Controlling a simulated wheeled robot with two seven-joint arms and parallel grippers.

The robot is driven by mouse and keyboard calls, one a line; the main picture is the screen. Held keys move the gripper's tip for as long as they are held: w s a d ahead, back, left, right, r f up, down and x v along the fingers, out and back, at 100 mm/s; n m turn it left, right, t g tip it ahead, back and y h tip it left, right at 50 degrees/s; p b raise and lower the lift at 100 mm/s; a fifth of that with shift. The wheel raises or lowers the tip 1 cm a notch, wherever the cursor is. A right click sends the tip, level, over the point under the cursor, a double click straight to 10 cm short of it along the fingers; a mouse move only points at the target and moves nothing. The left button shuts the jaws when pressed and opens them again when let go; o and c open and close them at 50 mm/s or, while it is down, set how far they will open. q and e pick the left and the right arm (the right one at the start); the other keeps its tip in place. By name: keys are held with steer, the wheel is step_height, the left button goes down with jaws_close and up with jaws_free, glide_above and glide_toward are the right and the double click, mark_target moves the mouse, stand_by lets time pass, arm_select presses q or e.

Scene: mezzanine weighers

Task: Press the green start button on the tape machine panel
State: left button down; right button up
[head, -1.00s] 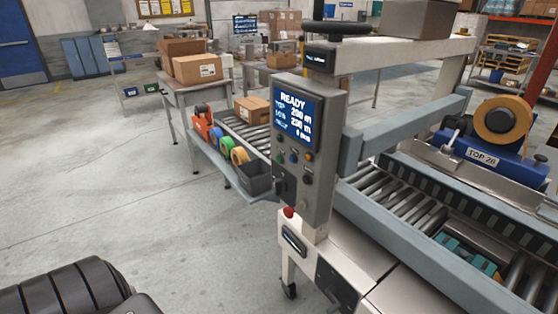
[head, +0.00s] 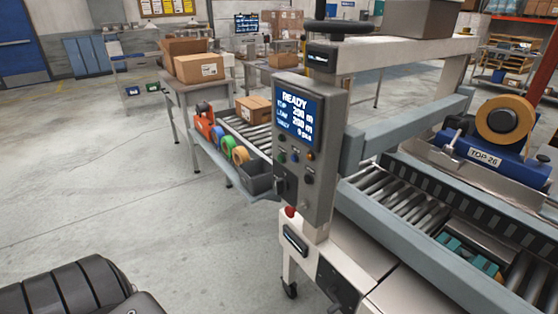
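The tape machine's grey control panel (head: 304,150) stands upright on a post near the middle of the head view, turned partly to the left. Its blue screen (head: 297,117) reads READY above several lines of figures. A red knob (head: 290,211) sits lower, under the panel. Neither of my grippers is in view, and nothing touches the panel.
A roller conveyor (head: 392,195) and a blue tape head (head: 490,150) marked TOP 26 lie right of the panel. A side shelf with tape rolls and a dark bin (head: 257,180) is just left of it.

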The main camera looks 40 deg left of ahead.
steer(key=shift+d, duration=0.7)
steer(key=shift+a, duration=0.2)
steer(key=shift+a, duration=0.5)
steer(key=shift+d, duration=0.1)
